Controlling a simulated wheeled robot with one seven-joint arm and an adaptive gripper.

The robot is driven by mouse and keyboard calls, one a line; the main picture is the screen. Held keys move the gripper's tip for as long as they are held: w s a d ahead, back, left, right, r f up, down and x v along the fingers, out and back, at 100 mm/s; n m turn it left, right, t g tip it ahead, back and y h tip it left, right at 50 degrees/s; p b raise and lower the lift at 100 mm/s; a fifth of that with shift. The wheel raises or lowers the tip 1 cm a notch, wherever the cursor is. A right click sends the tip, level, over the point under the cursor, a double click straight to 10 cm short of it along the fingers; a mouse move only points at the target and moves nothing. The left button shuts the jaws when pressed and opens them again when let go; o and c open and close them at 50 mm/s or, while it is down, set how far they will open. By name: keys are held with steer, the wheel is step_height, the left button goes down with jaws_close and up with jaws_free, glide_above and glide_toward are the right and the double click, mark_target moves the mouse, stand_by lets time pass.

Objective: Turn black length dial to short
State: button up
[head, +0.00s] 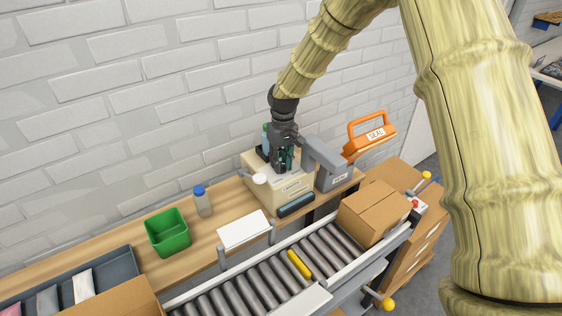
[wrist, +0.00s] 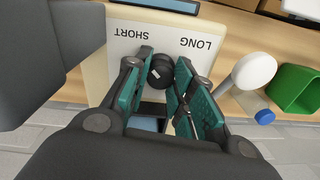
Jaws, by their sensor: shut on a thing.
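The black length dial (wrist: 160,72) sits on top of a cream machine (head: 277,189), between my gripper's teal finger pads. In the wrist view the printed words SHORT (wrist: 131,34) and LONG (wrist: 196,43) lie beyond the dial. A small pale mark shows on the dial, but I cannot tell which word it points to. My gripper (wrist: 163,62) is shut on the dial, with one pad on each side. In the head view my gripper (head: 284,158) reaches down onto the machine top and hides the dial.
A grey sealing unit (head: 330,165) with an orange SEAL handle (head: 375,135) stands to the machine's right. A white round knob (head: 259,179) is at its left. A green bin (head: 168,233) and blue-capped bottle (head: 202,202) stand on the bench. A cardboard box (head: 374,211) rests on the rollers.

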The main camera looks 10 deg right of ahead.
mark_target(283, 163)
steer(key=o, duration=1.1)
steer(key=shift+c, duration=0.2)
steer(key=shift+r, duration=0.1)
step_height(283, 163, up, 12)
steer(key=shift+d, duration=0.3)
